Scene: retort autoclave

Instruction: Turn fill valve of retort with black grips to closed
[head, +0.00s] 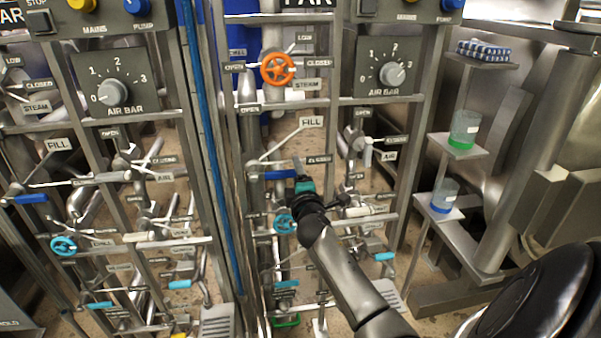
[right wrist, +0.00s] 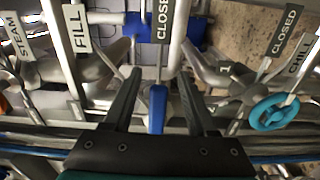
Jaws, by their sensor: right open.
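The fill valve in front of me has a blue lever handle (head: 280,175), lying roughly level on the right-hand panel. Its FILL label (head: 312,122) is above and a CLOSED label (head: 319,160) is to its right. My right gripper (head: 303,182) is at the right end of this handle and partly hides it. In the right wrist view the blue handle (right wrist: 157,108) lies between the two open fingers of the right gripper (right wrist: 158,78), with gaps on both sides. I cannot make out any black grips. My left gripper is not in view.
A teal chill wheel (head: 285,223) is just below the gripper, and an orange wheel (head: 277,69) is above. Pipes and frame bars crowd the valve. The left panel has a similar blue fill handle (head: 31,198). Shelves with a green-based beaker (head: 464,130) stand right.

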